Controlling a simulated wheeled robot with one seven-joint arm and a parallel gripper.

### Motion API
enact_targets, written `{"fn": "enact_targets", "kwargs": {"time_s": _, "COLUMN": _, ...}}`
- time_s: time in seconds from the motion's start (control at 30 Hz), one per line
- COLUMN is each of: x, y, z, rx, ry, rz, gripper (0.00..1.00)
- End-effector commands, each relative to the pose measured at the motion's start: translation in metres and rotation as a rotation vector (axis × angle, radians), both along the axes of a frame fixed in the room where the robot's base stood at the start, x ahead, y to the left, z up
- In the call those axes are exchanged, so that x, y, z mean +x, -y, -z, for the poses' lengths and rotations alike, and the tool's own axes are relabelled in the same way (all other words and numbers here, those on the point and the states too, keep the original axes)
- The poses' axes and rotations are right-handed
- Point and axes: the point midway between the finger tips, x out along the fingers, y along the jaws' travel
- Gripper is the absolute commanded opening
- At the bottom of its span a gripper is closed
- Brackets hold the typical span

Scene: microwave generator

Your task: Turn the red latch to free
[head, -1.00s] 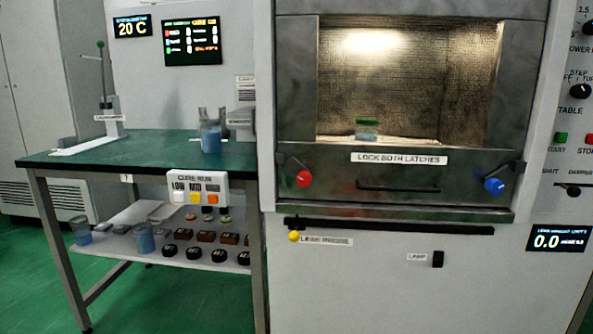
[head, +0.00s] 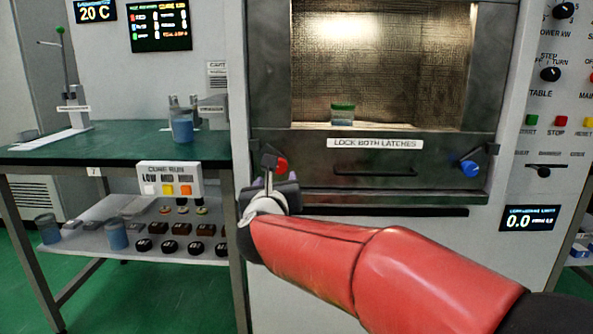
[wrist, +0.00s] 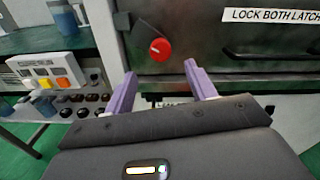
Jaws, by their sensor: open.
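The red latch (head: 281,165) is a round red knob on the left of the microwave's lower door frame. In the wrist view the red latch (wrist: 160,49) shows whole, with a pale mark on its face and a dark bracket up and left of it. My gripper (wrist: 158,78) is open and empty, its two purple fingers pointing at the door, with the latch just beyond and between the tips. In the head view my gripper (head: 262,182) partly covers the area below the latch. The blue latch (head: 470,168) sits at the right of the door.
A dark handle bar (head: 375,172) and a "LOCK BOTH LATCHES" label (head: 375,143) are right of the red latch. A green-topped table (head: 130,142) with a cure-run button box (head: 170,180) stands to the left. A green-lidded container (head: 342,113) is inside the chamber.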

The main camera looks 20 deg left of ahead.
Motion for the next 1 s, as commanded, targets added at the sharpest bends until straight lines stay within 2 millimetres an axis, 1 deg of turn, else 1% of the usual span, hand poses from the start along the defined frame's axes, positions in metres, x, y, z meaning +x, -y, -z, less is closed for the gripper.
{"fn": "enact_targets", "kwargs": {"time_s": 0.03, "x": 0.002, "y": -0.003, "z": 0.001, "rx": 0.025, "ry": -0.006, "rz": 0.008, "gripper": 0.56}}
{"fn": "enact_targets", "kwargs": {"time_s": 0.17, "x": 0.015, "y": -0.006, "z": 0.000, "rx": 0.039, "ry": -0.009, "rz": 0.014, "gripper": 0.56}}
{"fn": "enact_targets", "kwargs": {"time_s": 0.4, "x": 0.054, "y": -0.014, "z": 0.000, "rx": 0.035, "ry": -0.008, "rz": 0.014, "gripper": 0.56}}
{"fn": "enact_targets", "kwargs": {"time_s": 0.53, "x": 0.068, "y": -0.018, "z": 0.000, "rx": 0.034, "ry": -0.008, "rz": 0.013, "gripper": 0.56}}
{"fn": "enact_targets", "kwargs": {"time_s": 0.7, "x": 0.076, "y": -0.020, "z": 0.001, "rx": 0.033, "ry": -0.006, "rz": 0.012, "gripper": 0.56}}
{"fn": "enact_targets", "kwargs": {"time_s": 0.9, "x": 0.076, "y": -0.020, "z": 0.001, "rx": 0.033, "ry": -0.006, "rz": 0.012, "gripper": 0.56}}
{"fn": "enact_targets", "kwargs": {"time_s": 0.93, "x": 0.076, "y": -0.020, "z": 0.001, "rx": 0.033, "ry": -0.006, "rz": 0.012, "gripper": 0.55}}
{"fn": "enact_targets", "kwargs": {"time_s": 1.0, "x": 0.076, "y": -0.020, "z": 0.001, "rx": 0.033, "ry": -0.006, "rz": 0.012, "gripper": 0.46}}
